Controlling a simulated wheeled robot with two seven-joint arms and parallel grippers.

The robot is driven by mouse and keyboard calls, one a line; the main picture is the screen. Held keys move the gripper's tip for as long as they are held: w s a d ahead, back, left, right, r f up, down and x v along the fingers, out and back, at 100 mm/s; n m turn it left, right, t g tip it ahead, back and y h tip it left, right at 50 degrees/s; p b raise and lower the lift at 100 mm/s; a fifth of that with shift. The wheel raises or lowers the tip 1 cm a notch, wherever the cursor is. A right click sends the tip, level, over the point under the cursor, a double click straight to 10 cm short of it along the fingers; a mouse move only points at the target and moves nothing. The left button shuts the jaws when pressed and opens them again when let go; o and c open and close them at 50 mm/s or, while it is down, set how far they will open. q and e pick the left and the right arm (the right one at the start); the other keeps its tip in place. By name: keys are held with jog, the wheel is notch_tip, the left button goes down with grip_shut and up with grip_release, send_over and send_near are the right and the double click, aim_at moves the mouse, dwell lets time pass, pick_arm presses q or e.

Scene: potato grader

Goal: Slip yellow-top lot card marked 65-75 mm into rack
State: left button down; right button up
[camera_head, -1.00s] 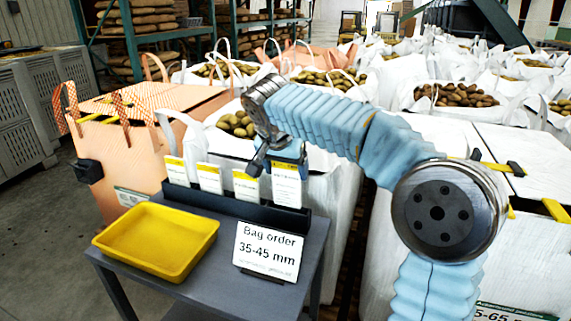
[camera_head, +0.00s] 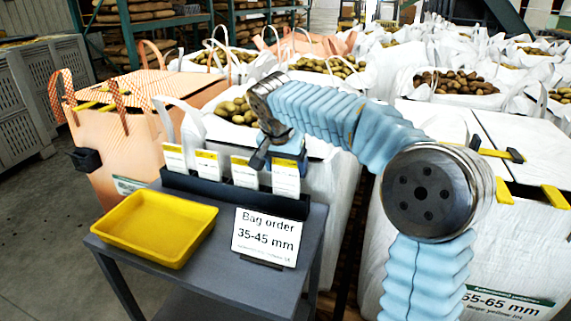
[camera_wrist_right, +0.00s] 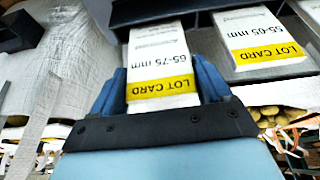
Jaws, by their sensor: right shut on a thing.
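The yellow-top lot card marked 65-75 mm (camera_wrist_right: 160,55) is between the blue fingers of my right gripper (camera_wrist_right: 162,82) in the right wrist view. The gripper is shut on its yellow end. In the head view my right gripper (camera_head: 290,150) is above the right end of the dark card rack (camera_head: 235,195), with the card (camera_head: 286,180) hanging below it. The card's lower end meets the rack; how deep it sits is hidden. Several other yellow-top cards stand in the rack to its left, the nearest marked 55-65 mm (camera_wrist_right: 262,35). My left gripper is out of view.
The rack stands along the back of a grey cart (camera_head: 215,262). A yellow tray (camera_head: 150,255) and a "Bag order 35-45 mm" sign (camera_head: 266,237) are in front of it. White bags of potatoes (camera_head: 455,84) fill the area behind and right.

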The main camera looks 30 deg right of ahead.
jog(key=o, duration=1.4)
jog(key=shift+c, duration=0.2)
jog(key=shift+r, duration=0.1)
jog(key=p+v, duration=0.1)
jog(key=v, duration=1.2)
jog(key=shift+s+r+p, duration=0.2)
jog(key=shift+r+p, duration=0.05)
jog(key=shift+p, duration=0.1)
jog(key=shift+a, duration=0.1)
